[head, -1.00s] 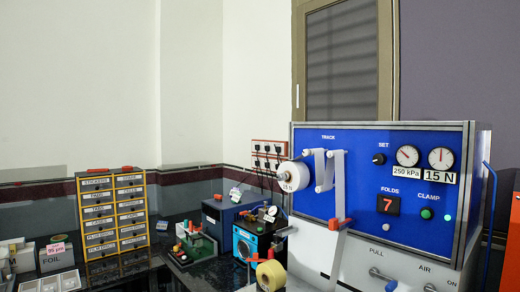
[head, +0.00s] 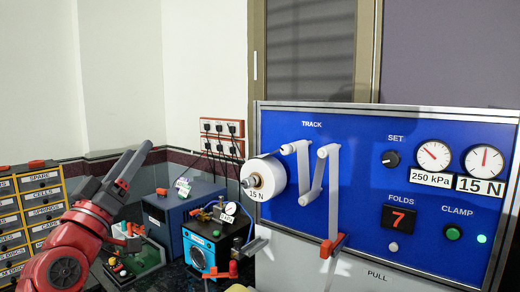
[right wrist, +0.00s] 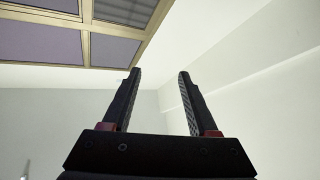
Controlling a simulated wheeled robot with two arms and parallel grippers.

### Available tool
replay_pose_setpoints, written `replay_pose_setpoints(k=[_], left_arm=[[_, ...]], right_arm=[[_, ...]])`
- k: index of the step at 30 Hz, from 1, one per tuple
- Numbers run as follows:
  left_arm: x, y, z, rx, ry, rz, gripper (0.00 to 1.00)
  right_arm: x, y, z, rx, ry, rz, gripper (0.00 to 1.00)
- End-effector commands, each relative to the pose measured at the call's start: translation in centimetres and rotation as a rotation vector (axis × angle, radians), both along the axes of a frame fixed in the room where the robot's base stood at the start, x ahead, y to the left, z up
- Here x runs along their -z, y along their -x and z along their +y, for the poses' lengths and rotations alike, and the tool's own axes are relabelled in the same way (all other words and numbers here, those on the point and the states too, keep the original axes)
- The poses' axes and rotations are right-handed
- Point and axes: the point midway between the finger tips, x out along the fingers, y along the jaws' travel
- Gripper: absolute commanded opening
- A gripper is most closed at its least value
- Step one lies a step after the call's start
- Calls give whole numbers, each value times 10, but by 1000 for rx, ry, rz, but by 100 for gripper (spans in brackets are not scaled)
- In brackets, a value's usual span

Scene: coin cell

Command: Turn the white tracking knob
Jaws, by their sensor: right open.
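The blue panel (head: 365,195) fills the right of the head view. Its TRACK label (head: 312,124) stands above white rollers (head: 321,153) carrying a white strip. A white roll (head: 267,178) marked 15 N sticks out at the panel's left. I cannot tell for certain which white part is the tracking knob.
A black SET dial (head: 390,158), two gauges, a red FOLDS display (head: 398,220) and a green CLAMP button (head: 453,233) are on the panel. A blue machine (head: 206,252), a blue-grey box (head: 172,216) and a drawer cabinet (head: 40,218) stand left of it.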

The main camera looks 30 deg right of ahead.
Motion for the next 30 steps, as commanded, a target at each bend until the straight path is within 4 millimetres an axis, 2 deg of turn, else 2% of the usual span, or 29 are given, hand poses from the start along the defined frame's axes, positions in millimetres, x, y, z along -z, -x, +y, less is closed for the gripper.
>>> replay_pose_setpoints(k=[1,4,6,10,13,17,30], left_arm=[[-4,0,0,0,0,0,50],[-6,0,0,0,0,0,50],[-7,0,0,0,0,0,50],[-8,0,0,0,0,0,50],[-9,0,0,0,0,0,50],[-12,0,0,0,0,0,50],[-31,0,0,0,0,0,50]], right_arm=[[-19,30,-29,79,-134,-14,60],[-19,81,-77,214,-377,-11,60],[-13,107,-97,276,-505,-8,60],[0,134,-116,337,-643,0,60],[4,138,-125,354,-675,4,60],[3,130,-144,358,-672,4,60],[1,91,-239,356,-666,4,60]])
